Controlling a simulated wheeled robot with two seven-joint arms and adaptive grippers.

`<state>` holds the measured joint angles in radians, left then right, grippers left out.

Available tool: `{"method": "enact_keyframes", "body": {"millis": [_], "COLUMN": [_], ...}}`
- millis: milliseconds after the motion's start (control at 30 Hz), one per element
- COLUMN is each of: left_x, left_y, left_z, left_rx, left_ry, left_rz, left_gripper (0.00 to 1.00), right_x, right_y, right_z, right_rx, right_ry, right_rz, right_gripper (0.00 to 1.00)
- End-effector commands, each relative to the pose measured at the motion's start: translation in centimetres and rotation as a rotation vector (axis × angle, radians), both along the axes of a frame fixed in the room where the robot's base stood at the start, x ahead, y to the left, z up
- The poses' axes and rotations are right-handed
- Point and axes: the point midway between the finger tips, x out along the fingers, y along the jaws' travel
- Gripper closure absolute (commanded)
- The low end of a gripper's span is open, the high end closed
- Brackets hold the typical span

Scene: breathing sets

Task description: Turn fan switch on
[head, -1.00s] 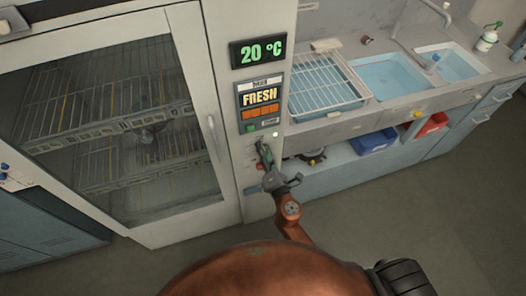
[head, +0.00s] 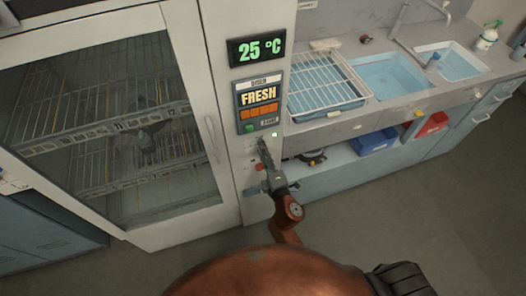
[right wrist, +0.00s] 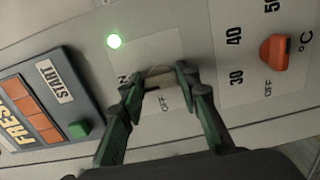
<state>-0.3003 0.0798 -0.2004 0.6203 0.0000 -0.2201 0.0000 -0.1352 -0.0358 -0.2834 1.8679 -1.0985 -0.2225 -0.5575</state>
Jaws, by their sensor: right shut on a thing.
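In the head view the gripper (head: 264,150) reaches up to the panel just below the FRESH display (head: 259,97), hiding the switch. A green lamp (right wrist: 114,41) is lit near the switch. A dark fan shape (head: 145,148) shows blurred behind the cabinet glass. My left gripper is out of view.
A red temperature knob (right wrist: 275,50) and a green START button (right wrist: 78,130) flank the switch. The temperature display (head: 257,49) reads 25 °C. The glass-door cabinet (head: 207,170) stands left; a sink counter (head: 400,100) is right. The floor in front is clear.

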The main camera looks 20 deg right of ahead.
Motion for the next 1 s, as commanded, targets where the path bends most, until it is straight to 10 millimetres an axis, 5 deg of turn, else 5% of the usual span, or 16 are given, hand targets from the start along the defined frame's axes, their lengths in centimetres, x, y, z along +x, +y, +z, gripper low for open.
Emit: {"method": "enact_keyframes", "body": {"millis": [400,433,500,667,1000], "left_x": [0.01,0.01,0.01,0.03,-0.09], "left_y": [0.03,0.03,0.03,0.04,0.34], "left_z": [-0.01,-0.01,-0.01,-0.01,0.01], "left_rx": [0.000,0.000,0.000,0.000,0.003], "left_ry": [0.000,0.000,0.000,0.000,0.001], "left_rz": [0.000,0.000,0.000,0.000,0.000], "left_gripper": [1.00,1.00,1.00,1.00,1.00], "right_x": [-0.02,-0.02,-0.01,-0.01,-0.43], "right_y": [0.03,0.03,0.02,0.02,-0.01], "right_z": [-0.10,-0.11,-0.10,-0.06,-0.06], "right_rx": [0.009,0.009,0.008,0.007,0.006], "right_ry": [0.002,0.002,0.002,0.001,0.001], "right_rz": [0.000,0.000,0.000,0.000,0.000], "right_gripper": [0.94,0.68,0.63,0.52,0.52]}}
